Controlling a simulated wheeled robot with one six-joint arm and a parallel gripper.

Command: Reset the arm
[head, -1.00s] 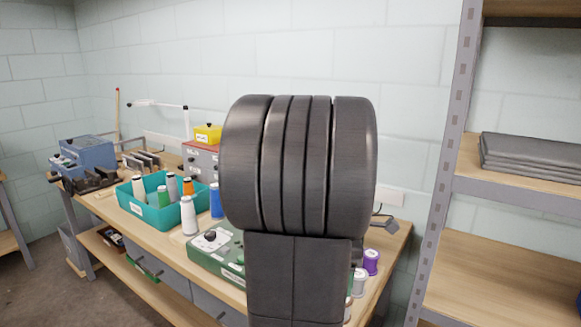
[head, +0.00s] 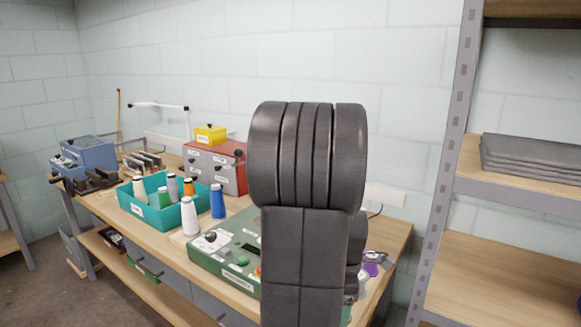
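My dark arm (head: 305,160) stands upright in the middle of the head view, in front of the workbench. Its rounded, ribbed joint is at the top and a flat-sided link runs down below it. My gripper cannot be made out; the arm's own links are in front of whatever lies behind them.
The wooden workbench (head: 160,238) carries a teal bin (head: 150,215) of thread cones, a white cone (head: 189,216), a blue cone (head: 217,201), a green machine (head: 215,262), a red-and-grey drawer box (head: 225,178) and a blue machine (head: 92,153). A metal shelf (head: 445,165) stands at right.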

